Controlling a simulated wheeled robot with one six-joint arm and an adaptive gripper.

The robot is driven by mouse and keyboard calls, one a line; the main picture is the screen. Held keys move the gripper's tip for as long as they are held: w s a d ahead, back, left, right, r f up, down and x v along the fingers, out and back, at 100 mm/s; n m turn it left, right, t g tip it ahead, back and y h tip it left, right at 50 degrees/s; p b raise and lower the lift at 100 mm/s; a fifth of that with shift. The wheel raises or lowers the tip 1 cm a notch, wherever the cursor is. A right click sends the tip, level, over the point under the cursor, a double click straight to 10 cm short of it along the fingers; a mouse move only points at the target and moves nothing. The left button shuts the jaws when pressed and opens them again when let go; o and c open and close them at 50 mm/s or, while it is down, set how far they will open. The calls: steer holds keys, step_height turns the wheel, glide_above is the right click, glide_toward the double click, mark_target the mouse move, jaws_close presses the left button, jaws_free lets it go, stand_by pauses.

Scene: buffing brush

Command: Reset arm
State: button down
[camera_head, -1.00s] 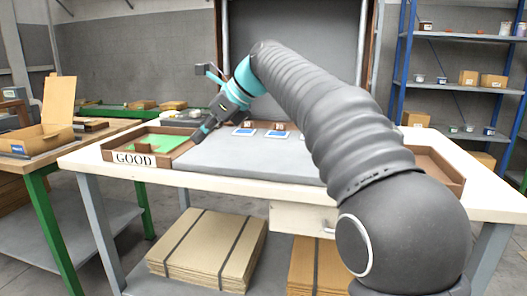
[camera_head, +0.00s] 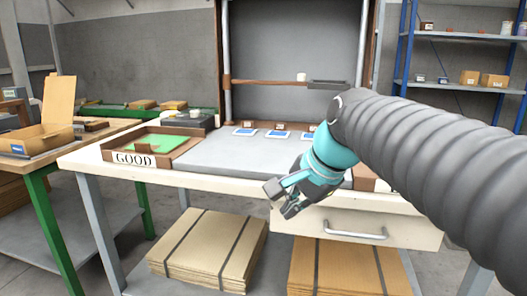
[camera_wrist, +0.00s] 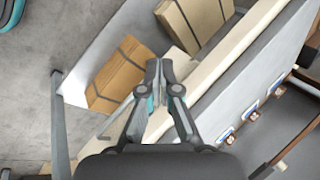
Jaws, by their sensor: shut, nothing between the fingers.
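My gripper (camera_head: 285,202) is in front of the workbench's front edge, just above the drawer's left part in the head view. In the wrist view my gripper (camera_wrist: 158,68) has its fingertips together with nothing between them. The wrist view looks down past the bench edge towards the cardboard stacks below. The tray labelled GOOD (camera_head: 178,158) stands on the left of the workbench (camera_head: 215,178) with a green lining and a small brown piece in it. Several blue-and-white cards (camera_head: 278,135) lie along the back of the grey mat (camera_head: 225,156).
A drawer (camera_head: 355,226) with a metal handle is under the bench top. Flat cardboard stacks (camera_head: 208,247) lie on the lower shelf. A side table (camera_head: 45,157) with an open box stands left. Blue shelving (camera_head: 455,91) is at the back right. My arm hides the bench's right end.

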steer(key=s+d+f+n+h, duration=0.3)
steer(key=s+d+f+n, duration=0.7)
steer(key=s+f, duration=0.5)
steer(key=shift+d+t+h, duration=0.2)
steer(key=shift+t+h, duration=0.2)
steer(key=shift+f, duration=0.1)
